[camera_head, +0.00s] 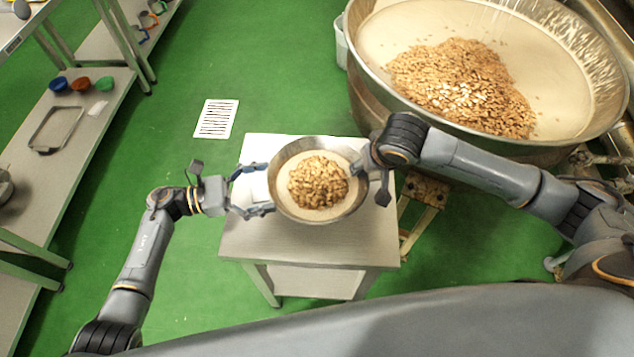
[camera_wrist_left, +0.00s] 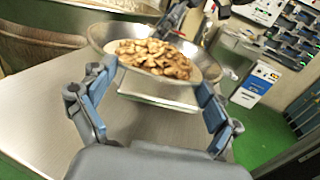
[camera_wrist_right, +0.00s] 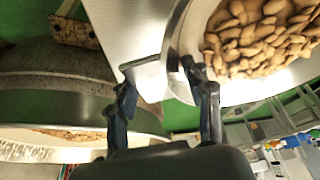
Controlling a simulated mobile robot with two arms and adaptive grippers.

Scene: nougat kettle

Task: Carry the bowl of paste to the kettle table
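The metal bowl (camera_head: 283,203) holds pale paste with a heap of nuts (camera_head: 318,183) on top. It is over the small steel table (camera_head: 320,248); whether its base touches the top is hidden. My left gripper (camera_head: 258,189) is at the bowl's left side, its fingers spread around a flat metal handle (camera_wrist_left: 160,90) in the left wrist view. My right gripper (camera_head: 372,172) is at the bowl's right rim. In the right wrist view its fingers (camera_wrist_right: 162,85) are closer together, against the metal at the bowl's edge. The kettle (camera_head: 372,95), with paste and nuts, stands at upper right.
A wooden stool (camera_head: 425,190) stands between the small table and the kettle. A bench (camera_head: 95,125) on the left bears small coloured bowls (camera_head: 80,84) and a tray (camera_head: 57,128). Green floor (camera_head: 200,65) is clear behind the table, around a white floor grate (camera_head: 216,118).

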